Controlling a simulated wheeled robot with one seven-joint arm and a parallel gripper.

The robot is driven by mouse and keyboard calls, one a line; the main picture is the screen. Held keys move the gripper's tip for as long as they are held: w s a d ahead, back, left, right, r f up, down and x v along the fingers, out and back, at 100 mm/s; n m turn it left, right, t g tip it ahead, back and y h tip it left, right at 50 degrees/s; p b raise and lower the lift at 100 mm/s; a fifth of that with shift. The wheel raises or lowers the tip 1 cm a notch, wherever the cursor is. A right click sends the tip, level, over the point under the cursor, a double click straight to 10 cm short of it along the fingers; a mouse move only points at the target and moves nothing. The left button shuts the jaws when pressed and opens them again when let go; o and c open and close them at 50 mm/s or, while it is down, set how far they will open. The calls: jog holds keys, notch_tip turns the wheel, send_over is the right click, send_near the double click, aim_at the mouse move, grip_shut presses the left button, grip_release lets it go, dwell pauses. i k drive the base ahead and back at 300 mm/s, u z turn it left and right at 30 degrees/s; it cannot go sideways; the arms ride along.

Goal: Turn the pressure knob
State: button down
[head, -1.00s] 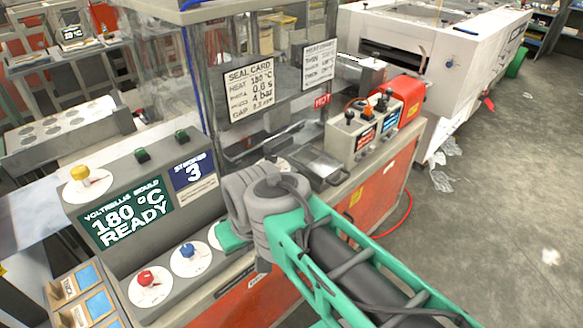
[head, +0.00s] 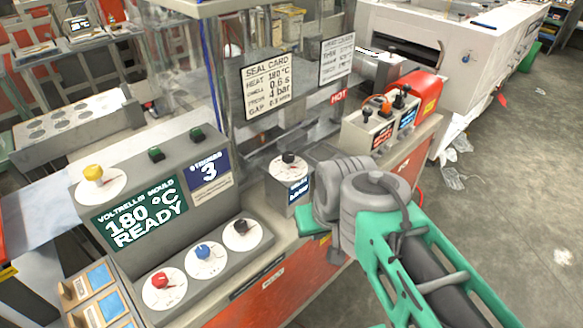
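Several dial knobs show; their small labels are too small to read, so I cannot tell which is pressure. A red knob (head: 160,280), a blue knob (head: 202,251) and a black knob (head: 240,227) sit in a row on white dials along the front grey panel. A yellow knob (head: 93,173) is on the upper panel. Another black knob (head: 289,158) tops a small grey box with a blue display. My gripper (head: 314,222) is right of the row and in front of that box, apart from the row's knobs. Its fingers are mostly hidden behind my grey wrist.
A seal card (head: 268,86) reads heat 180 °C, 0.6 s, 4 bar. A green display (head: 137,218) reads 180 °C READY. A clear guard and a HOT sign (head: 338,96) stand behind. Open floor lies right.

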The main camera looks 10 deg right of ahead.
aim_at(288, 158)
jog(key=u, duration=0.45)
jog(key=k, duration=1.05)
jog(key=u, duration=0.9)
jog(key=i, duration=0.85)
jog(key=u, duration=0.05)
